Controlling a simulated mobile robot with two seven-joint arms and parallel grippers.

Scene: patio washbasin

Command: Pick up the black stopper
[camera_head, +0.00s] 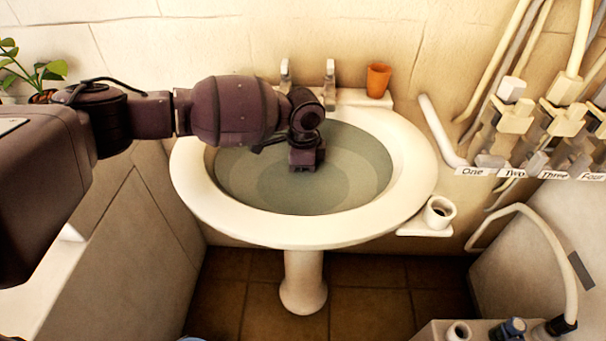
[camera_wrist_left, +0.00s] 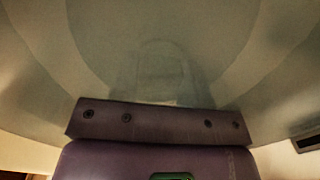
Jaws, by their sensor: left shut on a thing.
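My left gripper (camera_head: 305,160) reaches down from the left into the white washbasin (camera_head: 412,190), over the grey-green inside of the bowl. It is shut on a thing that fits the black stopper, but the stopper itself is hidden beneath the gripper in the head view. In the left wrist view the dark gripper body (camera_wrist_left: 150,125) fills the lower middle, with the pale basin bowl (camera_wrist_left: 60,70) around it. The fingertips and what they hold do not show clearly there. My right gripper is in neither view.
Two taps (camera_head: 330,82) and an orange cup (camera_head: 378,80) stand at the basin's back edge. A white ring-shaped piece (camera_head: 439,212) sits on a small ledge at right. Pipes and levers (camera_head: 515,118) with number labels line the right wall. A plant (camera_head: 38,75) is at far left.

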